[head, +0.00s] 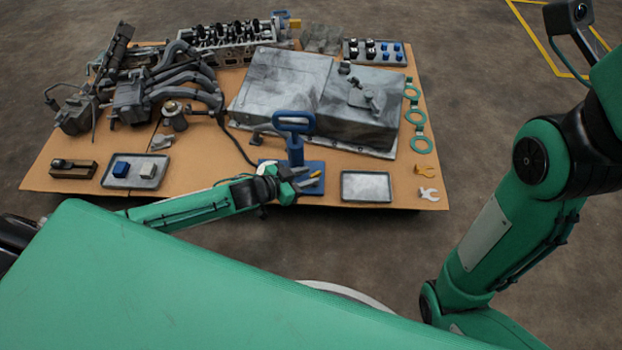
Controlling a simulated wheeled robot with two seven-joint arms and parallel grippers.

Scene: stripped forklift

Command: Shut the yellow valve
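A blue valve stand (295,150) with a loop handle on top rises from a blue base plate (316,190) at the table's front middle. My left gripper (307,177) reaches in from the left, low in front of the stand. The gripper hides part of the stand's foot. My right arm stands at the right, its fingers out of view.
A grey tray (366,187) lies right of the stand. A large grey metal cover (290,85) sits behind it, engine parts (130,100) at left.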

